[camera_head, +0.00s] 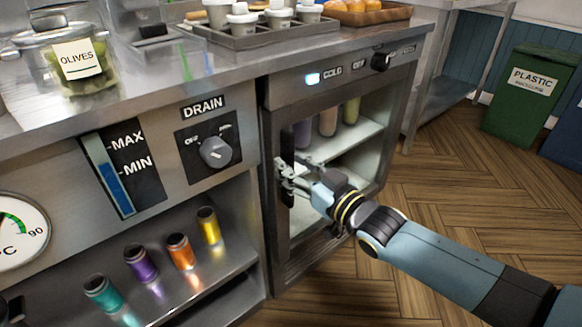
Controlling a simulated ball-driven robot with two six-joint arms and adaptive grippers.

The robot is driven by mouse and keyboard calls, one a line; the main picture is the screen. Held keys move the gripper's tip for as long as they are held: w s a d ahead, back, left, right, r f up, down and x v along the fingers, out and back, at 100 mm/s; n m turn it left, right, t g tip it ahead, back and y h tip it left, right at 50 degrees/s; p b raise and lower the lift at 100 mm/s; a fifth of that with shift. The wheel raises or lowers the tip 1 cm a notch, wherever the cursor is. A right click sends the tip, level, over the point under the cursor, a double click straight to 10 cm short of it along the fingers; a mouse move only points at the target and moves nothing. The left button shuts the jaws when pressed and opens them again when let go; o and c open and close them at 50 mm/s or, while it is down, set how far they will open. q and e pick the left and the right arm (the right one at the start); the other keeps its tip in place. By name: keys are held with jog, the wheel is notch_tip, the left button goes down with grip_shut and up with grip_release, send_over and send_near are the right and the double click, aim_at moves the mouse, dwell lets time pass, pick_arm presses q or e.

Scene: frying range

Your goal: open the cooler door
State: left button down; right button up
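The cooler (345,80) is built in under the steel counter, right of the drain panel. Its door (300,245) has a dark frame and a glass pane, and it looks shut. A dark upright handle (287,193) is on the door's left side. My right gripper (283,174) reaches in from the lower right, with its fingers at the handle. The fingers cover part of the handle, and I cannot tell whether they are closed around it. Bottles (328,121) stand on a shelf behind the glass. My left gripper is out of view.
The counter above holds a jar of olives (78,62), a tray of cups (250,38) and a tray of buns (365,17). An open shelf with several coloured cylinders (141,262) is at left. Wooden floor (450,170) is clear at right, before a green plastic bin (530,97).

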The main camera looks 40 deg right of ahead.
jog(key=shift+w, duration=0.55)
jog(key=shift+c, duration=0.2)
grip_shut()
